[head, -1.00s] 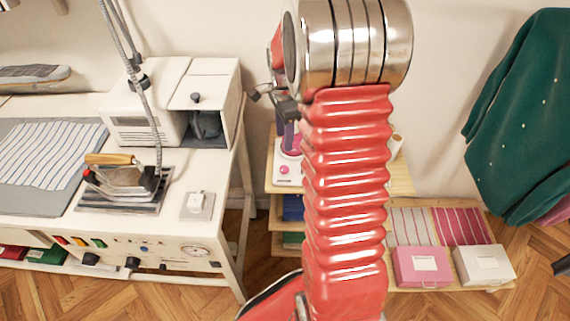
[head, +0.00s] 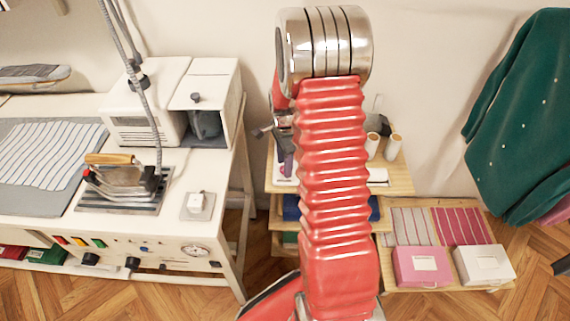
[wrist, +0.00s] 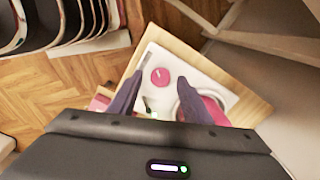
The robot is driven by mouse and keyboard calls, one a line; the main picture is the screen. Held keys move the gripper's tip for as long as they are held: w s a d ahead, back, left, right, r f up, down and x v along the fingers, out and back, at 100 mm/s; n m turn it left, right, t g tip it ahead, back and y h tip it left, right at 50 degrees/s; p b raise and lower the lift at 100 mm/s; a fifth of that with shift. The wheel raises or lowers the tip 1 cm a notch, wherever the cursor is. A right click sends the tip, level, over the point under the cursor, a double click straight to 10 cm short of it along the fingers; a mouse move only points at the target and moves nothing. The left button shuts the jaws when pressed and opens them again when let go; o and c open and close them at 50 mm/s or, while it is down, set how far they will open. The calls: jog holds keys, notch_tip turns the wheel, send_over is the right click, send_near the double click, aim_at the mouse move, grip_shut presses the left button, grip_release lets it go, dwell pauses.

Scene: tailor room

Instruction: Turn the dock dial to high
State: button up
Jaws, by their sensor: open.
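The dock (wrist: 226,93) is a white plate on a wooden shelf, seen from above in the wrist view. Its small round pink dial (wrist: 160,76) carries a pale mark; I cannot read its setting. My gripper (wrist: 160,81) is open, its two dark fingers reaching towards the dock with the dial in the gap between their tips. I cannot tell whether they touch it. A round pink piece in a pale ring (wrist: 213,108) is partly hidden by the right finger. In the head view, my gripper (head: 284,160) hangs over the dock (head: 282,182), which my arm mostly hides.
White spools (head: 394,147) stand on the wooden shelf (head: 400,180) right of my arm. The ironing table (head: 225,230) with an iron (head: 122,178) is at left. A pink box (head: 421,266) and a white box (head: 483,264) sit low at right.

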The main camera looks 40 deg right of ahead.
jog(key=shift+f, duration=0.45)
jog(key=c, duration=0.9)
jog(key=shift+d, duration=0.25)
jog(key=shift+c, duration=0.6)
jog(key=shift+a, duration=0.15)
